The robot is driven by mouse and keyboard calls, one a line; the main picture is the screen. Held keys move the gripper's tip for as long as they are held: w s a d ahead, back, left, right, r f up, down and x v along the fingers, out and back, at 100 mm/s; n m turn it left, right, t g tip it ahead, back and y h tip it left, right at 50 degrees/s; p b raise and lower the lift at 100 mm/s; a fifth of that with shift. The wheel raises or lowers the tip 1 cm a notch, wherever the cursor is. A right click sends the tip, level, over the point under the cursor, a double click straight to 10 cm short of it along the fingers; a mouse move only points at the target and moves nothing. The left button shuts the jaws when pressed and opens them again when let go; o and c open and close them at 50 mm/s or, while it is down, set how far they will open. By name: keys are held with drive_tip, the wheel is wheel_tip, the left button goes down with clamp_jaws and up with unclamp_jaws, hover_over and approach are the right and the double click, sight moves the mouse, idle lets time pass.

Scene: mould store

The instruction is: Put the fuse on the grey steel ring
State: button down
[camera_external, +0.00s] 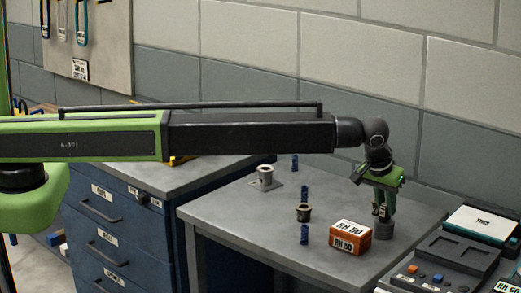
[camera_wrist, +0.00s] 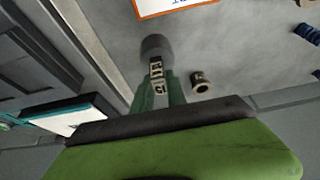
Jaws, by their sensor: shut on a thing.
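My gripper (camera_external: 381,208) points down at the right of the grey table, its fingers shut on a small piece with pale and dark patches, apparently the fuse (camera_wrist: 159,80). The fingers cover much of it. A dark grey cylinder (camera_external: 384,231), apparently the grey steel ring, stands upright on the table right below the fingertips. In the wrist view the grey cylinder (camera_wrist: 157,45) is just beyond the held piece. I cannot tell whether the two touch.
An orange box (camera_external: 350,237) stands close left of the gripper. Flanged bushings (camera_external: 303,213) and blue pieces (camera_external: 304,235) stand further left. Another bushing (camera_wrist: 201,84) is beside the fingers in the wrist view. A dark tray unit (camera_external: 450,262) is at front right.

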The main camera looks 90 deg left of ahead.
drive_tip(key=shift+f, duration=0.2)
drive_tip(key=c, duration=1.3)
unclamp_jaws()
drive_tip(key=shift+c, duration=0.2)
drive_tip(key=shift+r, duration=0.1)
drive_tip(key=p+v, duration=1.1)
drive_tip(key=v, duration=0.1)
drive_tip(key=s+f+m+g+h, duration=0.1)
drive_tip(key=s+m, duration=0.8)
drive_tip(key=s, duration=2.8)
drive_tip(key=shift+d+f+g+h, duration=0.3)
drive_tip(key=shift+d+g+h, duration=0.1)
drive_tip(key=shift+g+h, duration=0.7)
wheel_tip(320, 180, down, 7)
drive_tip(key=b, duration=0.6)
drive_tip(key=shift+b, duration=0.4)
